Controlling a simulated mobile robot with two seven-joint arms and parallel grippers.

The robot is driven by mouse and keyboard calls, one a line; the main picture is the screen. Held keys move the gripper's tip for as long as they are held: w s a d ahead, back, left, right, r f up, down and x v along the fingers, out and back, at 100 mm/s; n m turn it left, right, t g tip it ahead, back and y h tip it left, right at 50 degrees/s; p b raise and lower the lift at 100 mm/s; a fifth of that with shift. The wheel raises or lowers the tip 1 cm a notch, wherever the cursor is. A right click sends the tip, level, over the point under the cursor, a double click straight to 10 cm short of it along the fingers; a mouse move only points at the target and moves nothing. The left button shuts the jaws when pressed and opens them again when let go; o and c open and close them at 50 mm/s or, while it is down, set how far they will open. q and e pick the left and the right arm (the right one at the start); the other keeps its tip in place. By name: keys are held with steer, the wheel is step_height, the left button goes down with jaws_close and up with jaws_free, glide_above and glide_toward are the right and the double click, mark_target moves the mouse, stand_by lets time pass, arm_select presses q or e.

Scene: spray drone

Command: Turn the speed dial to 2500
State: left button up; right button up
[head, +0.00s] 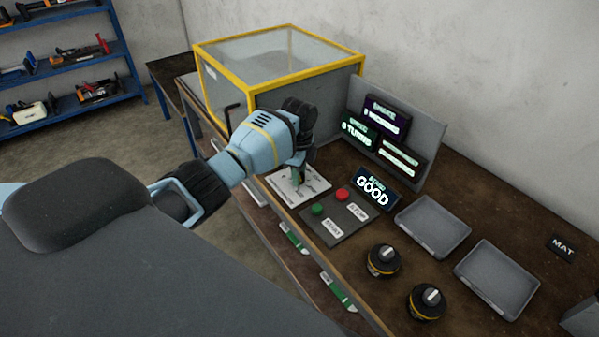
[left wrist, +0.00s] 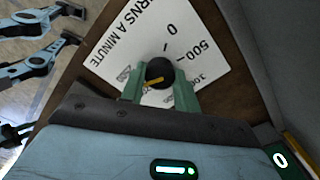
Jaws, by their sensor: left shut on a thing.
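The speed dial is a small dark knob (left wrist: 160,73) with a yellow pointer mark, on a white plate printed "turns a minute" with 0 and 500 legible in the left wrist view. The plate (head: 286,190) lies on the bench in the head view. My left gripper (head: 297,178) reaches down onto it; in the left wrist view its green fingers (left wrist: 160,88) are shut on the knob from both sides. The pointer mark slants toward the lower left, away from the 0. Most other numbers are hidden or out of frame. My right gripper is not in view.
Beside the plate is a panel with a green button (head: 317,209) and a red button (head: 342,194). Lit displays (head: 372,190) stand behind; one reads "0 turns", one "GOOD". A yellow-framed clear box (head: 280,60), two grey trays (head: 434,226) and two black round knobs (head: 383,260) are nearby.

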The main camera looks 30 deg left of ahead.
arm_select(q)
steer(key=shift+m, duration=1.3)
steer(key=o, duration=1)
steer(key=shift+r, duration=0.1)
step_height(320, 180, up, 8)
steer(key=shift+f, duration=0.2)
steer(key=shift+s, duration=0.1)
